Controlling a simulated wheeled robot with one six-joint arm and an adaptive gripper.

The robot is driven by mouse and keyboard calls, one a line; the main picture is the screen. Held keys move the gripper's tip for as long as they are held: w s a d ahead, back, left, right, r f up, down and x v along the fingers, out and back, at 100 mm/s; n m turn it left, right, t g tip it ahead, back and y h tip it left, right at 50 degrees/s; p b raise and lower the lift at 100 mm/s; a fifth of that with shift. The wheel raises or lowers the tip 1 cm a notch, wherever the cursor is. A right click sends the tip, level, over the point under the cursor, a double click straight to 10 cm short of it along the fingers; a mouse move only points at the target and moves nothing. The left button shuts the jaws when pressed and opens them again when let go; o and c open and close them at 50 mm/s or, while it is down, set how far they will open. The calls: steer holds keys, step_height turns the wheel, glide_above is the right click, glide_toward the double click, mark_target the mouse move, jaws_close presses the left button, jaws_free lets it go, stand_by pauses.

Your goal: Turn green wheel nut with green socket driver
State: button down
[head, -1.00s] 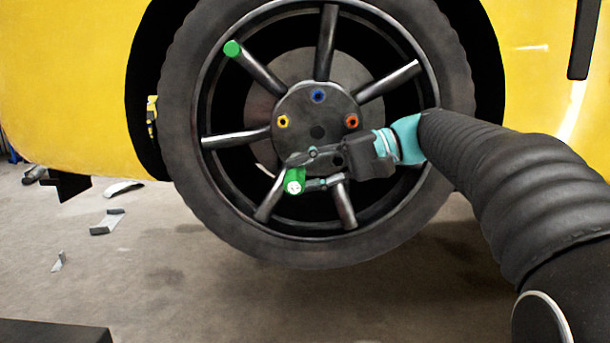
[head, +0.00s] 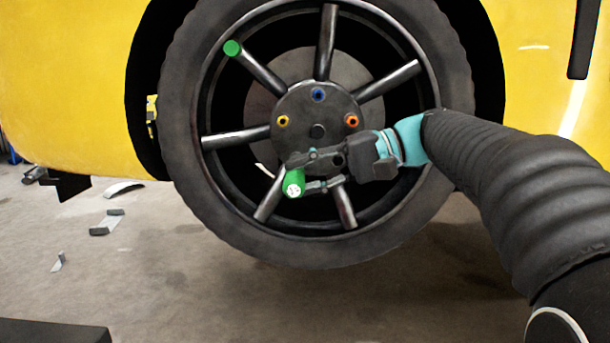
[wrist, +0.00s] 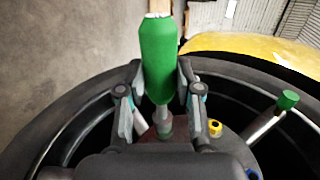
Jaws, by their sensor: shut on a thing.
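My gripper (head: 312,170) is shut on the green socket driver (head: 294,183) in front of the lower left of the wheel hub (head: 300,105). In the wrist view the green driver handle (wrist: 158,55) stands between the two fingers, and its grey shaft (wrist: 165,122) points toward the hub. The green wheel nut is not visible; the driver and gripper cover that part of the hub. I cannot tell whether the socket is on it. A yellow nut (head: 283,121), a blue nut (head: 318,96) and an orange nut (head: 352,121) show on the hub.
The black wheel (head: 185,150) with its spokes sits in the arch of a yellow car (head: 70,90). One spoke has a green tip (head: 232,48) at upper left. Loose grey pieces (head: 107,224) lie on the floor at left. The floor below the wheel is clear.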

mark_target(304, 181)
steer(key=shift+s, duration=0.35)
steer(key=shift+s+b, duration=0.5)
steer(key=shift+s, duration=0.65)
steer(key=s, duration=0.1)
steer(key=s+r, duration=0.2)
steer(key=s, duration=0.1)
steer(key=shift+a, duration=0.1)
stand_by(1.5)
